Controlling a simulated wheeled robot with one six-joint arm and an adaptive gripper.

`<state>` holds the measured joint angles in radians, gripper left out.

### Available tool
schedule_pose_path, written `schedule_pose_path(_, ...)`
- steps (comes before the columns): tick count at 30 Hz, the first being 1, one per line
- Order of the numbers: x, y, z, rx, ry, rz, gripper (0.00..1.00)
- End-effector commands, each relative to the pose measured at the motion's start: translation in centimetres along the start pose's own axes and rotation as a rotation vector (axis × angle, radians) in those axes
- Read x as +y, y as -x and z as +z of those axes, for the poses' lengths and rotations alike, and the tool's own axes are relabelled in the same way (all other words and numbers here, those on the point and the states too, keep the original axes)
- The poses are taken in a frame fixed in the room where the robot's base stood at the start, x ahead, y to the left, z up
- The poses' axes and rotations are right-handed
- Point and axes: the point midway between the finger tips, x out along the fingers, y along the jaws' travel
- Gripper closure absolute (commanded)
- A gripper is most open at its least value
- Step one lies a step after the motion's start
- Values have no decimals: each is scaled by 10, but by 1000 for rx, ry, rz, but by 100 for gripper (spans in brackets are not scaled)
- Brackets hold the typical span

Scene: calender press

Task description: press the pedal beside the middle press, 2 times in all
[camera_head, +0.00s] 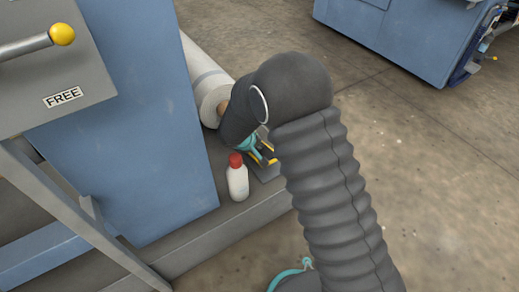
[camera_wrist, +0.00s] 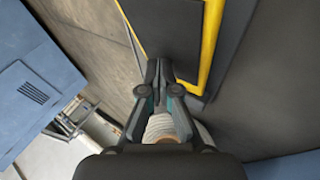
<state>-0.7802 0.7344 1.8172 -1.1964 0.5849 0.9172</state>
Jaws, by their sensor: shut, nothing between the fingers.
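The pedal (camera_head: 268,158) is a dark plate with yellow edging, low on the grey base beside the blue press (camera_head: 120,130). My arm hides part of it in the head view. In the wrist view the pedal plate (camera_wrist: 168,30) fills the top middle, with a yellow strip along its right side. My gripper (camera_wrist: 158,66) is shut and empty, its fingertips at the near edge of the plate in the picture. In the head view my gripper (camera_head: 262,148) is right at the pedal. I cannot tell whether the fingertips touch it.
A white bottle with a red cap (camera_head: 237,180) stands just left of the pedal. A pale roll (camera_head: 208,88) lies behind. A yellow-knobbed lever (camera_head: 62,34) sits above a FREE label (camera_head: 63,97). Another blue machine (camera_head: 400,35) stands at the back right. Floor on the right is clear.

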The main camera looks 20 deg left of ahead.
Motion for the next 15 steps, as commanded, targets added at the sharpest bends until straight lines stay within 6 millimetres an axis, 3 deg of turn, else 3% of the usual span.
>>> schedule_pose_path(15, -3, -4, 4, -2, 1, -1, 100)
